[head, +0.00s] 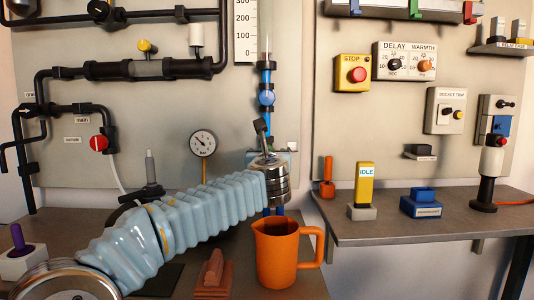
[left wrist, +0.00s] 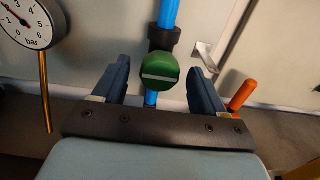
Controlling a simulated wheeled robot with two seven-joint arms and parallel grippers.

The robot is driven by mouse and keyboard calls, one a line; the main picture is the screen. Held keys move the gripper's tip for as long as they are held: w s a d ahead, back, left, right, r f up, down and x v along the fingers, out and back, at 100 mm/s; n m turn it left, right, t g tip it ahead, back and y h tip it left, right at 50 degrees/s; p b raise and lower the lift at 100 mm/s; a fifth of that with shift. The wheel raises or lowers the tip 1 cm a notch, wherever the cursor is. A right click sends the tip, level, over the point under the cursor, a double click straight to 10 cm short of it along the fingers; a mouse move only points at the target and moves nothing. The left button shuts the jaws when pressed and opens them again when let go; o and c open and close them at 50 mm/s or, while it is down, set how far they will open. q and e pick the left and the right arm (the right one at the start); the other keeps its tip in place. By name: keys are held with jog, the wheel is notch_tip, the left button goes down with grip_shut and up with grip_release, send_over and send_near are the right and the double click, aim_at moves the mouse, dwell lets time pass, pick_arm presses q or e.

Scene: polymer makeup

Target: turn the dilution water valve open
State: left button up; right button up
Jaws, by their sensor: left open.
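A round green valve knob (left wrist: 160,68) with a pale line running nearly level across it sits on a blue pipe (left wrist: 168,14) in the left wrist view. My left gripper (left wrist: 158,70) is open, with one dark blue finger on each side of the knob and visible gaps between. In the head view my left gripper (head: 262,130) is in front of the lower blue pipe, and the green knob is hidden there. A blue round knob (head: 267,97) shows higher on the same pipe. I cannot read any label naming the dilution water valve. My right gripper is out of view.
A pressure gauge (head: 202,143) is left of the gripper. An orange jug (head: 276,252) stands on the bench below it. An orange-handled item (head: 327,178) is to the right. A red knob (head: 98,143) is on black piping at the left.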

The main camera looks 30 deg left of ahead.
pick_arm(q)
jog(key=shift+w+a, duration=0.1)
jog(key=shift+w, duration=0.1)
jog(key=c, duration=1)
jog(key=shift+c, duration=0.2)
